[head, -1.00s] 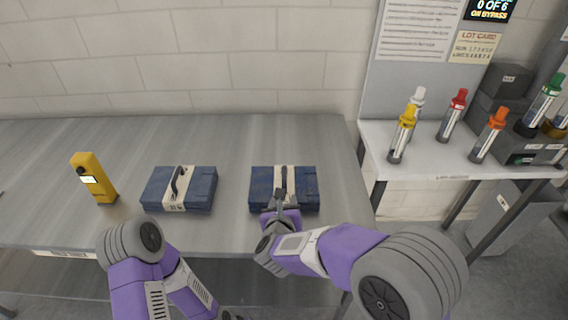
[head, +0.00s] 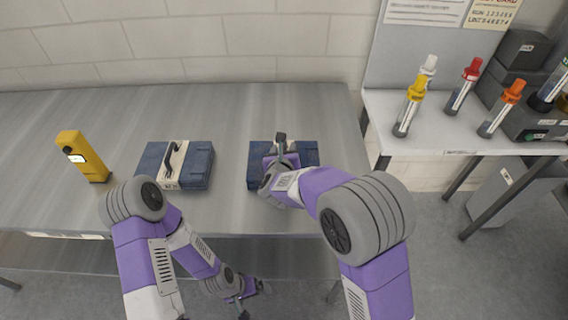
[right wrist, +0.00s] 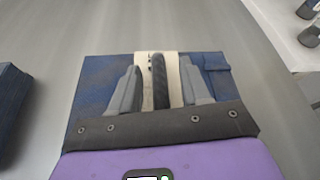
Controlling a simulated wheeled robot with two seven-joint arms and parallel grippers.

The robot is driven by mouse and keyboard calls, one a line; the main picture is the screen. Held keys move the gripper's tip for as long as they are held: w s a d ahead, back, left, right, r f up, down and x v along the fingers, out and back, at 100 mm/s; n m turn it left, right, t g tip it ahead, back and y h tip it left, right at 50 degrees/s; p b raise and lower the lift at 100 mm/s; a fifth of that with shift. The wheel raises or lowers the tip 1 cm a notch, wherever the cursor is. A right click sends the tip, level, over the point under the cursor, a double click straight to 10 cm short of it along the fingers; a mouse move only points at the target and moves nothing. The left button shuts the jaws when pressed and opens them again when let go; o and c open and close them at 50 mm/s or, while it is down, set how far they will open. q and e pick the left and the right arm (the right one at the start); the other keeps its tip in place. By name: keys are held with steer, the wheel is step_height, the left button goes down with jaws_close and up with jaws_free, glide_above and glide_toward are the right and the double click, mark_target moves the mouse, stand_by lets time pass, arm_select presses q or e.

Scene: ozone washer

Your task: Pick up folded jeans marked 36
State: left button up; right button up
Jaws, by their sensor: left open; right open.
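Two folded blue jeans with pale bands and dark handles lie on the grey table. The left jeans (head: 198,165) have a small mark on their band, too small to read surely. The right jeans (head: 305,153) are partly covered by my right gripper (head: 281,146). In the right wrist view, these jeans (right wrist: 95,90) lie below the right gripper (right wrist: 158,88), which is open with one finger on each side of the dark handle (right wrist: 159,75). Contact cannot be told, and their number is not legible. My left gripper (head: 246,304) is open, low in front of the table, away from both jeans.
A yellow handheld device (head: 82,155) stands at the table's left. A white side table (head: 450,142) on the right holds several bottles with coloured caps and dark boxes (head: 520,75). The table (head: 225,110) is clear behind the jeans.

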jaws_close()
steer(key=shift+r, duration=0.1)
stand_by(1.3)
